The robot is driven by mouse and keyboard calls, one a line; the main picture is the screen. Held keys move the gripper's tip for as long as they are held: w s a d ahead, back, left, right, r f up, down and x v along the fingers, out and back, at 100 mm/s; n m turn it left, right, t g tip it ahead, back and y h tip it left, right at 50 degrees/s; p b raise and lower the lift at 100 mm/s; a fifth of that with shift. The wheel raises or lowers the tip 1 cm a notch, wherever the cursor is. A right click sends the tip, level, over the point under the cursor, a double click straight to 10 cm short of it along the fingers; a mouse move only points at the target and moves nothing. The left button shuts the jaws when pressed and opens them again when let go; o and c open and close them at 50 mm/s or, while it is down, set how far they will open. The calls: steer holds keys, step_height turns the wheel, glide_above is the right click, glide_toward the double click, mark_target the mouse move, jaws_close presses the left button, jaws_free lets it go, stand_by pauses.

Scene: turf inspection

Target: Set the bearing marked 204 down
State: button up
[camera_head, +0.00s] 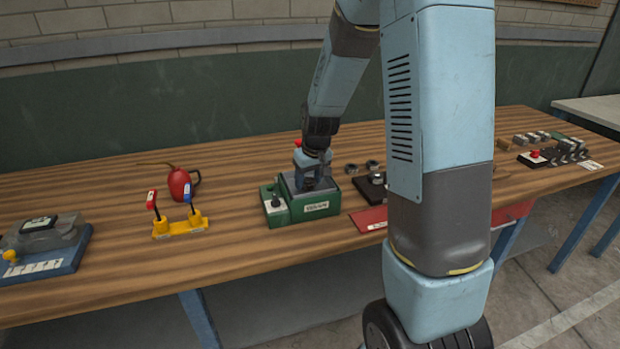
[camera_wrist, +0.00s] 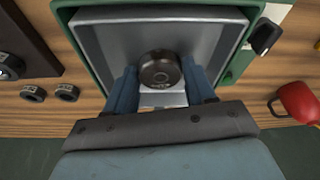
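A dark round bearing (camera_wrist: 160,69) with a hole in its middle shows in the wrist view. It is over the grey metal tray of a green box (camera_wrist: 240,20); its marking is too small to read, and I cannot tell whether it touches the tray floor. The two blue fingers of my gripper (camera_wrist: 160,80) press against its left and right sides. In the head view my gripper (camera_head: 315,182) points down into the green box (camera_head: 318,208), which has a label on its front. The bearing is hidden there.
Two other dark bearings lie on the wooden bench (camera_head: 235,185), one nearer the box (camera_head: 350,169) and one beyond (camera_head: 372,165). A red oil can (camera_head: 180,184), a yellow stand with red and blue levers (camera_head: 180,225) and a blue-based device (camera_head: 45,265) stand to the left.

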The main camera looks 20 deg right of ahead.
steer(key=o, duration=0.4)
steer(key=shift+r, duration=0.1)
steer(key=a+v, duration=0.1)
steer(key=v, duration=1.1)
steer(key=shift+s+d+r+m+t+h, duration=0.1)
steer(key=shift+s+r+m+t, duration=0.3)
steer(key=shift+s+r, duration=2.6)
steer(key=shift+s+d+r+m+t+h, duration=0.1)
steer(key=shift+s+r+m+t, duration=0.45)
steer(key=shift+s, duration=4.75)
steer(key=shift+s+d+r+m+t+h, duration=0.15)
steer(key=shift+s+r+t, duration=0.2)
steer(key=shift+s+r, duration=2.7)
steer(key=shift+s+f, duration=1.1)
steer(key=shift+f, duration=0.05)
